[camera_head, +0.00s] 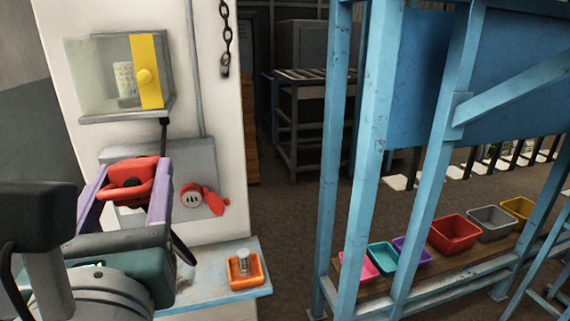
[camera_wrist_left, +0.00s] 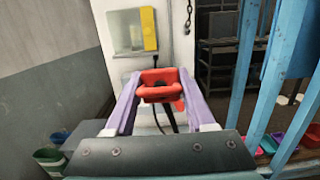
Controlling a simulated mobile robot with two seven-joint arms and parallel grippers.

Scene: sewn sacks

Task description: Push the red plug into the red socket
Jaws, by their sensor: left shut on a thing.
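My left gripper (camera_head: 132,181) has purple fingers and is shut on the red plug (camera_head: 134,167), in front of the wall. The plug also shows between the fingertips in the left wrist view (camera_wrist_left: 158,76). The red socket (camera_head: 190,196) sits on a grey wall plate, right of the plug and slightly lower in the head view. Its round face with dark holes shows, and its red flap (camera_head: 216,203) hangs open to the right. The plug is apart from the socket in the picture. In the left wrist view the plug and fingers hide most of the socket. My right gripper is not in view.
A glass-fronted box (camera_head: 104,77) with a yellow edge hangs above, a black cable under it. A shelf (camera_head: 207,284) below carries an orange tray (camera_head: 246,284). A chain (camera_head: 225,40) hangs right. A blue frame (camera_head: 350,150) with coloured bins stands further right.

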